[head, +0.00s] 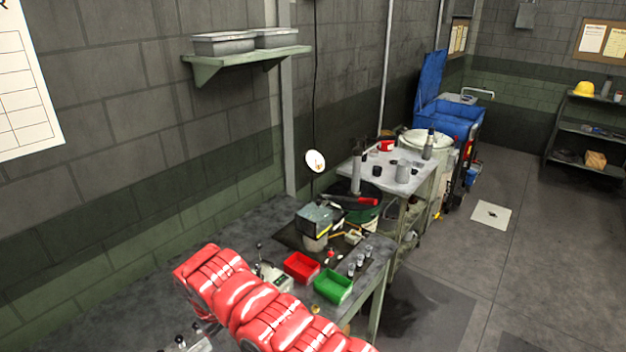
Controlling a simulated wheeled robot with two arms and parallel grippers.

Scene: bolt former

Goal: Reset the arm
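Neither of my grippers is in the head view. A glossy red, ribbed, segmented form (268,312) fills the lower middle and runs off the bottom edge. I cannot tell whether it is part of my own arm. No gripper fingers show on it, and it hides part of the workbench (225,232) behind it.
On the bench along the left wall stand a red bin (301,267), a green bin (333,286) and small metal parts. A second table (408,182) with containers and a blue cart (452,118) stand farther back. A shelf (250,62) juts from the wall. Floor on the right is mostly clear.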

